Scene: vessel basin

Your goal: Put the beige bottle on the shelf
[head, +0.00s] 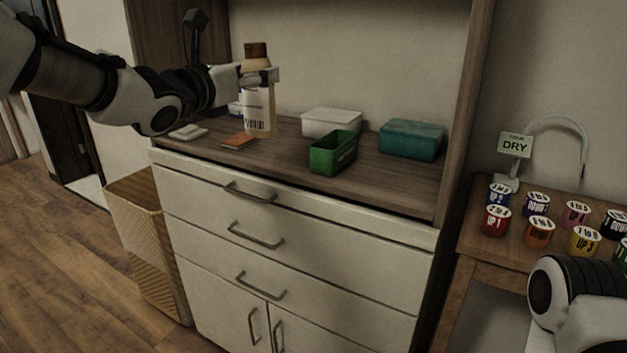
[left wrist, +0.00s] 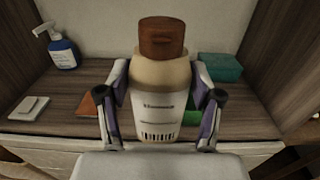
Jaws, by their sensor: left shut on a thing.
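The beige bottle (head: 257,100) has a brown cap and a white label with a barcode. My left gripper (head: 262,76) is shut around its upper part, below the cap. The bottle is upright over the wooden shelf surface (head: 284,150) of the cabinet; whether its base touches the wood I cannot tell. In the left wrist view the bottle (left wrist: 160,85) stands between the two fingers of my left gripper (left wrist: 161,105). Part of my right arm shows at the lower right of the head view, but its gripper is out of view.
Several labelled cups and a DRY sign (head: 514,145) stand on the right table.

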